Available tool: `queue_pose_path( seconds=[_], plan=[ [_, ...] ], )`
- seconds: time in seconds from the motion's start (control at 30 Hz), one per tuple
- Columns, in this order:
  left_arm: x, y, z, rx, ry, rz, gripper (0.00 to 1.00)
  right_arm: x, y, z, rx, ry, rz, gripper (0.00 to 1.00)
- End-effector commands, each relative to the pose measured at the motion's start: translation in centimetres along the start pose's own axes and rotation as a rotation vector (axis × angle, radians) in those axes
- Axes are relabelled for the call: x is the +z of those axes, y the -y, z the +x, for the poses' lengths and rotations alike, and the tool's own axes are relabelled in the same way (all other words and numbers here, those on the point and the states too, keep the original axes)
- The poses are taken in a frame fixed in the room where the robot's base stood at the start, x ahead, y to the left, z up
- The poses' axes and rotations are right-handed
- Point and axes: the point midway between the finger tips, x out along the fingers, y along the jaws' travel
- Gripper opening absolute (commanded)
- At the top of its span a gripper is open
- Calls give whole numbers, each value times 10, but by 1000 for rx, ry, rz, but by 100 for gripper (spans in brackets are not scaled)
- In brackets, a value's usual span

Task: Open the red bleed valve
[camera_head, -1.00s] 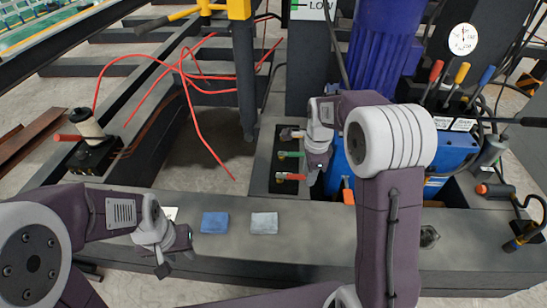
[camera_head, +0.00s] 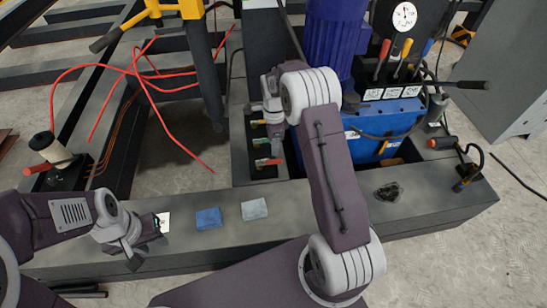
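A small valve block (camera_head: 238,148) stands left of the blue tank, with a column of short levers on it. The red bleed valve lever (camera_head: 268,162) is the nearest of them. A green lever (camera_head: 262,141) and a yellow lever (camera_head: 258,123) lie behind it. My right gripper (camera_head: 275,138) hangs over the right side of the block, close to the levers; its fingers are partly hidden by their own wrist, and contact with a lever cannot be told. My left gripper (camera_head: 146,250) is open and empty above the front beam, beside a small white card (camera_head: 163,222).
A blue cloth (camera_head: 208,218) and a grey cloth (camera_head: 254,209) lie on the front beam (camera_head: 330,205). A blue tank (camera_head: 385,125) with upright levers and a gauge (camera_head: 404,16) is at the right. A loose red hose (camera_head: 180,140) lies left of the block.

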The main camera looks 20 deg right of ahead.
Motion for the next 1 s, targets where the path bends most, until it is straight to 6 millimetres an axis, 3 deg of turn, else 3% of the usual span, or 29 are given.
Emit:
queue_pose_path(
  seconds=[0.33,0.43,0.67,0.8,1.0],
  plan=[
    [5,1,50,0,0,0,36,0,-1,75,1,0,-1,38],
    [6,1,55,0,0,0,36,0,0,84,0,0,-1,38],
    [5,1,52,0,0,0,36,0,0,82,-1,0,-1,38],
    [5,1,52,0,0,0,36,0,0,82,-1,0,-1,0],
    [5,1,52,0,0,0,36,0,0,82,0,0,-1,0]
  ],
)
